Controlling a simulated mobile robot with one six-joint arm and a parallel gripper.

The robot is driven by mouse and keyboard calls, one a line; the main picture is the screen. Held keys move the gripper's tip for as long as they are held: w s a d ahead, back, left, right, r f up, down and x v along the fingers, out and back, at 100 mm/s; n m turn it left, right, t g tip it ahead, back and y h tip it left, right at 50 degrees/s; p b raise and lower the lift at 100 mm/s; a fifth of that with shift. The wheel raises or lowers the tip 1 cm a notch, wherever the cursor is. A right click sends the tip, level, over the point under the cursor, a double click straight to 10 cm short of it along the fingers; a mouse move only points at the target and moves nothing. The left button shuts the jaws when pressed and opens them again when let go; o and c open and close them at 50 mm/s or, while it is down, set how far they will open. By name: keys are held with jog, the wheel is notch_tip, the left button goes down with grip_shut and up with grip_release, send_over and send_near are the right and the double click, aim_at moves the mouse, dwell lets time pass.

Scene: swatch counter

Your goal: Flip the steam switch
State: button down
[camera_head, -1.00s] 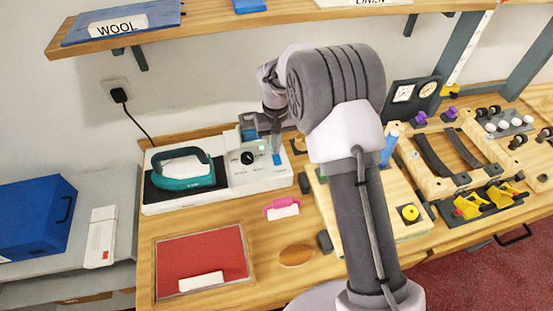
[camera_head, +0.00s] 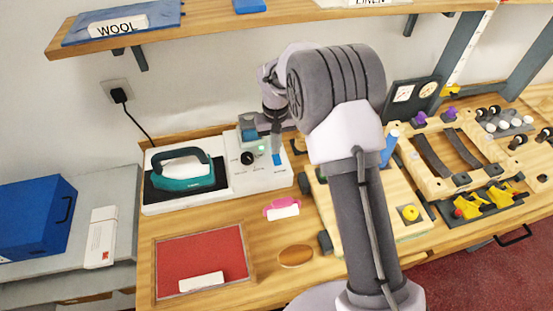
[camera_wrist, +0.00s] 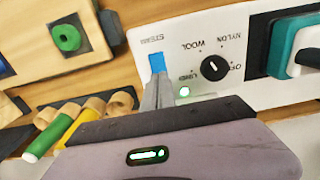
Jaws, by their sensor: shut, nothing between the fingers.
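The steam switch is a small blue rocker in the white control panel; it shows in the wrist view (camera_wrist: 157,62) and in the head view (camera_head: 277,159). My gripper (camera_wrist: 158,92) is shut and empty, its fingertips close beside the blue switch; I cannot tell whether they touch it. In the head view my gripper (camera_head: 276,140) hangs over the panel's right end. The panel (camera_head: 240,178) also carries a black dial (camera_wrist: 214,68) with fabric names and a lit green lamp (camera_wrist: 184,91).
A teal iron (camera_head: 185,175) rests on its black pad left of the panel. A pink-handled piece (camera_head: 281,207) and a red framed board (camera_head: 200,258) lie in front. A wooden fixture (camera_head: 395,215) stands to the right. The wooden shelf (camera_head: 250,22) hangs above.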

jog(key=shift+f+b, duration=0.65)
jog(key=shift+f, duration=0.35)
dwell(0.7)
jog(key=shift+r, duration=0.1)
notch_tip(320, 180, up, 7)
jog(key=p, duration=0.5)
